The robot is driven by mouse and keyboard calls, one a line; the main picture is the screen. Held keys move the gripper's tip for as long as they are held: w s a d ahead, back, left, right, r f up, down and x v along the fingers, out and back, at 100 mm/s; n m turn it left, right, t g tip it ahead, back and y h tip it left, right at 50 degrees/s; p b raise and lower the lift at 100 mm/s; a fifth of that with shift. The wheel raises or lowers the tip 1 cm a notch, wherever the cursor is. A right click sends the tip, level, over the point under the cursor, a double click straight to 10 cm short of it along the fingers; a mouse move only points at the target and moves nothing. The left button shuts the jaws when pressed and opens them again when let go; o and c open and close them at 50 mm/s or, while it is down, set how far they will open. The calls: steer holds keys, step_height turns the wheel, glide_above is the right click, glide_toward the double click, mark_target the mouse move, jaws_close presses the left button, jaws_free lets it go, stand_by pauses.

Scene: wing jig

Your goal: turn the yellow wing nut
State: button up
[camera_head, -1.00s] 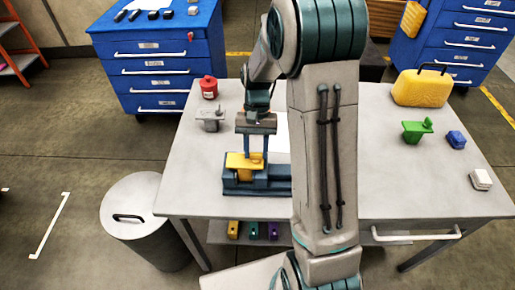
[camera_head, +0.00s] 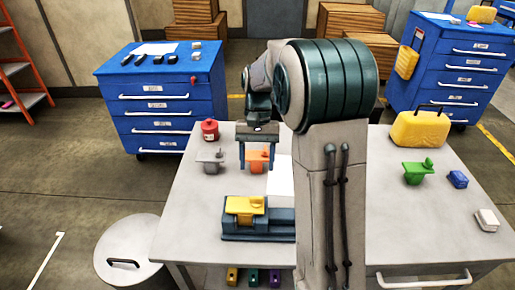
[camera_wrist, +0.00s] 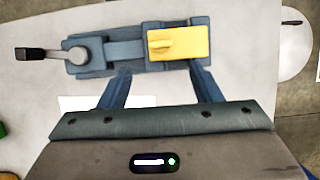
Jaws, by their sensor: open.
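The yellow wing nut piece (camera_head: 241,207) sits in a blue-grey vise (camera_head: 262,230) on the grey table. In the wrist view the yellow piece (camera_wrist: 190,48) shows from above, with a small raised wing on its left part. The vise (camera_wrist: 122,50) and its dark-tipped handle extend to the left there. My gripper (camera_head: 257,170) is open, fingers down, above the table and beyond the vise in the head view. In the wrist view its fingers (camera_wrist: 161,70) are spread below the yellow piece in the picture, with nothing between them.
An orange piece (camera_head: 258,160) shows between my fingers in the head view, apparently behind them. A grey piece (camera_head: 211,158), red canister (camera_head: 210,130), green piece (camera_head: 418,172), blue block (camera_head: 458,179) and yellow case (camera_head: 420,128) stand on the table (camera_head: 195,210).

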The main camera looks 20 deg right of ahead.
steer(key=shift+v, duration=1.95)
